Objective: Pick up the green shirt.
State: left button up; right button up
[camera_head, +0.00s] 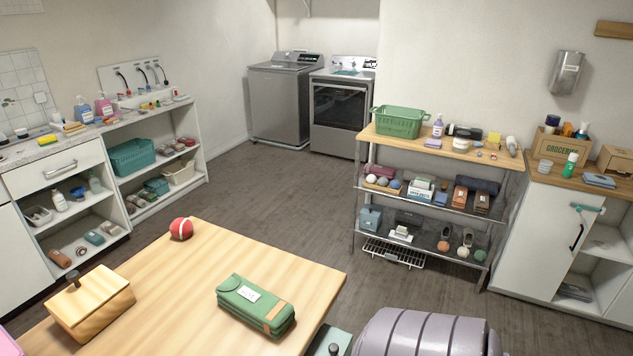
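A folded green cloth-like bundle (250,308) lies on the wooden table in the foreground. It has a white label on top and an orange-brown band at its right end. It looks more like a pouch or case, and I cannot tell whether it is the green shirt. No other green garment is clear to see. Neither of my grippers is in view.
The table (215,265) also bears a red ball (181,229) and a wooden box (92,302) with a black knob. Beyond are a shelf rack with a green basket (399,121), a washer (286,100) and a dryer (340,108). The middle floor is clear.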

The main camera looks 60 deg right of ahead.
aim_at(268, 314)
jog(key=z, duration=1.5)
